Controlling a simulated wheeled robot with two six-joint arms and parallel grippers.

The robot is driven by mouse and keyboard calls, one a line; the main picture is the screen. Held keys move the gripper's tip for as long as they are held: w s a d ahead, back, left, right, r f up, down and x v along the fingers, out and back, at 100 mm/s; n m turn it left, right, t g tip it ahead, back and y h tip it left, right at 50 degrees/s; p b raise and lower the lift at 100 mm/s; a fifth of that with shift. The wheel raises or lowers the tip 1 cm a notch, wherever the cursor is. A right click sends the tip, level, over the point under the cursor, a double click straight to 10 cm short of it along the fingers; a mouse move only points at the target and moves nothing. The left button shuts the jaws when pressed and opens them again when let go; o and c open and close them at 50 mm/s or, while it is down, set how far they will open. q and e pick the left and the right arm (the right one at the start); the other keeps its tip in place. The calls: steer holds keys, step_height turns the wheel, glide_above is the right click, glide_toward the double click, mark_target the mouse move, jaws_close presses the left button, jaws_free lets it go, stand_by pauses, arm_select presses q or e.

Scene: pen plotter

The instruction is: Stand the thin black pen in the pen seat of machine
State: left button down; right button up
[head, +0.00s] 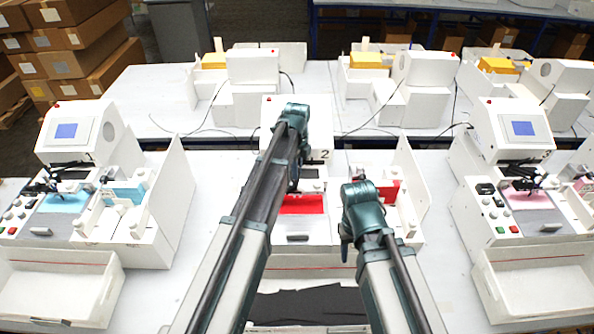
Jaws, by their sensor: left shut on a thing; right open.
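The middle white machine (268,112), marked 2, stands in front of me with a red sheet (303,205) on its bed. My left arm covers much of it, and I cannot make out its pen seat. My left gripper (293,187) hangs over the back of the bed, mostly hidden by my arm. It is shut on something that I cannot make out. My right gripper (345,252) is open and points down near the machine's front right part, seen small. I cannot pick out the thin black pen.
A red block (388,190) sits in the machine's right part beside a tall white side panel (411,185). Similar machines stand left, with a blue sheet (65,200), and right, with a pink sheet (527,198). A dark tray area (305,303) lies in front. Bare table (185,275) shows between machines.

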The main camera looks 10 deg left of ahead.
mark_target(297, 183)
arm_select(q)
steer(key=shift+f+b, duration=3.15)
steer(key=c, duration=0.8)
jaws_free()
steer(key=shift+r, duration=0.1)
steer(key=shift+o, duration=0.2)
step_height(297, 183, up, 14)
steer(key=p, duration=1.4)
steer(key=shift+s+d+f+b, duration=0.1)
steer(key=shift+s+f+b, duration=0.2)
steer(key=shift+f, duration=0.1)
steer(key=s+d+f+n+b, duration=0.4)
steer(key=s+f+n+b, duration=0.5)
steer(key=s+f+b, duration=0.2)
steer(key=s+d+f+n+y+b, duration=0.1)
steer(key=s+d+f+n+b, duration=0.3)
steer(key=s+f+n+b, duration=0.5)
steer(key=s+f+b, duration=0.2)
steer(key=s, duration=0.4)
